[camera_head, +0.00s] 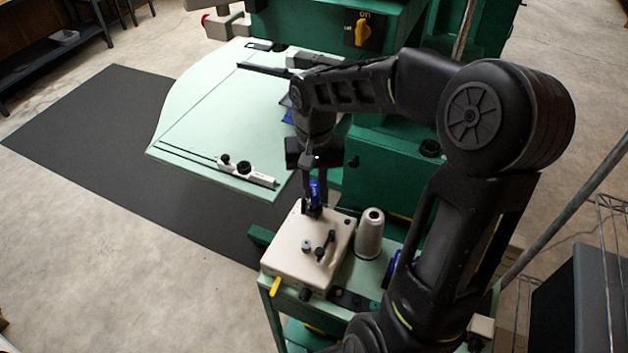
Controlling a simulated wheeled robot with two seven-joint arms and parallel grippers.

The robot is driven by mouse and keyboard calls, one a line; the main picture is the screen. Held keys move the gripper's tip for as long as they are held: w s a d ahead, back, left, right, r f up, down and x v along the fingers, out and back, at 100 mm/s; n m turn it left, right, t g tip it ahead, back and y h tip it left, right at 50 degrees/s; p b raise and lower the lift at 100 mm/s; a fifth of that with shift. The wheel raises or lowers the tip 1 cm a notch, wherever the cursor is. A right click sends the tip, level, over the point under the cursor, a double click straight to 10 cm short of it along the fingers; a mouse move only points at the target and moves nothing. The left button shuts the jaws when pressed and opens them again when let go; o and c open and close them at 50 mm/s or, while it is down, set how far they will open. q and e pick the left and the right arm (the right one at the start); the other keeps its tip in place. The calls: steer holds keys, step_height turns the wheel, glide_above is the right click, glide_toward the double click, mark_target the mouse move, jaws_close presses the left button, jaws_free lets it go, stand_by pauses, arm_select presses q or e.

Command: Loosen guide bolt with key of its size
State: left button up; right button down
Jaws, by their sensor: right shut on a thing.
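My right arm reaches in from the right, and my right gripper (312,205) points down over the back part of a cream box (285,258) on the green cart. It is shut on a small blue-handled thing (316,188), which looks like a key. The fingers hide much of it, and I cannot tell its size or whether its lower end touches anything. The guide (247,175), a white bar with dark knobs, lies at the front edge of the pale green machine table (205,110). Its bolt is too small to make out. My left gripper is not in view.
A grey cone (369,238) stands right of the box. The green machine, with a yellow switch (362,30), rises behind. A dark mat (95,150) covers open floor at left.

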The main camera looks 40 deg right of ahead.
steer(key=shift+r+n+p, duration=0.2)
steer(key=shift+n+p, duration=0.25)
steer(key=shift+n, duration=0.65)
steer(key=n+p, duration=0.1)
steer(key=n, duration=0.4)
steer(key=n+p, duration=0.1)
steer(key=n, duration=0.2)
steer(key=n+p, duration=0.1)
steer(key=n, duration=0.3)
steer(key=shift+p, duration=0.35)
steer(key=c, duration=1.8)
jaws_free()
steer(key=shift+n, duration=0.6)
steer(key=o, duration=0.5)
steer(key=shift+f, duration=0.15)
steer(key=shift+o, duration=0.2)
